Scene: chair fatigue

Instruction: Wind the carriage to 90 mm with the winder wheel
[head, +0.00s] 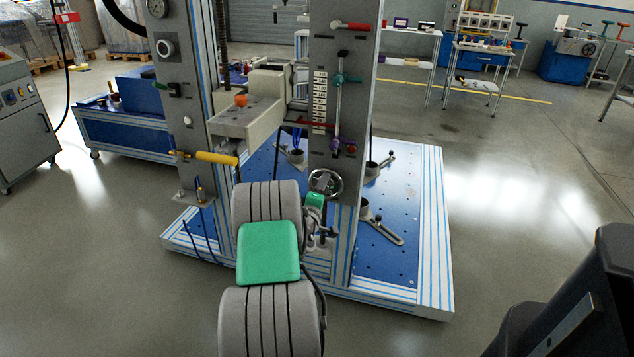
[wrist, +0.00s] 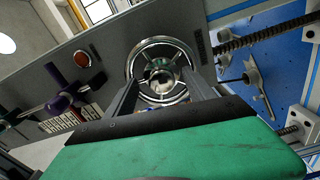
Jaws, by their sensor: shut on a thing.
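The winder wheel (head: 326,184), a shiny metal handwheel, sits low on the front of the grey right-hand column. It fills the upper middle of the wrist view (wrist: 143,53), with its hub between my two fingers. My gripper (wrist: 164,84) is shut on the wheel's hub area; the exact contact is partly hidden by the fingers. In the head view my arm comes up from below to the wheel. The carriage appears to be the beige block (head: 243,121) with an orange knob, between the columns. A white scale strip (head: 320,95) runs up the right column; its figures are too small to read.
A red-handled lever (head: 350,26), a teal-handled lever (head: 345,79) and a purple knob (head: 337,146) are on the right column above the wheel. A yellow handle (head: 216,158) sticks out at left. The blue base plate (head: 395,215) carries clamps. Open floor lies to the right.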

